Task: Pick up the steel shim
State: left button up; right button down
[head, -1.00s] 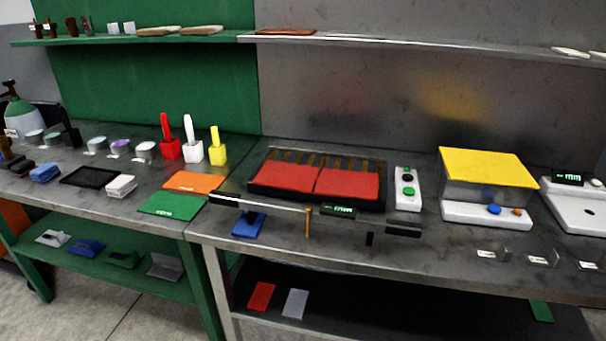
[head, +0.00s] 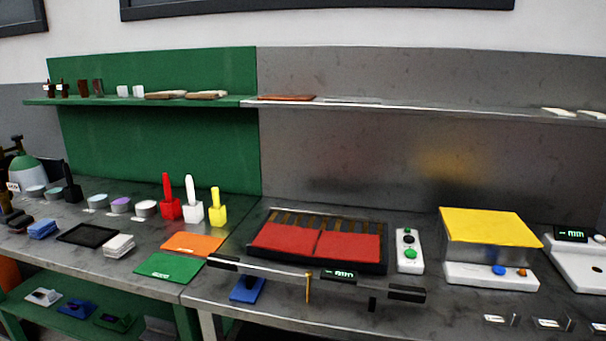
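I cannot tell for sure which thing is the steel shim. Small grey metal pieces with white labels lie at the front right of the steel bench: a left one (head: 497,320), a middle one (head: 551,323) and one at the right edge (head: 599,328). The labels are too small to read. A thin, pale flat strip (head: 352,101) also lies on the upper shelf (head: 430,112). Neither of my grippers shows in the head view.
A long bar with black ends (head: 285,273) and a small display spans the bench front, before a red-topped tray (head: 345,246). A white control box (head: 409,250) and a yellow-topped unit (head: 488,228) stand right of it. Pots, brushes and coloured mats crowd the left.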

aim_at(567, 322)
jog(key=z, duration=1.45)
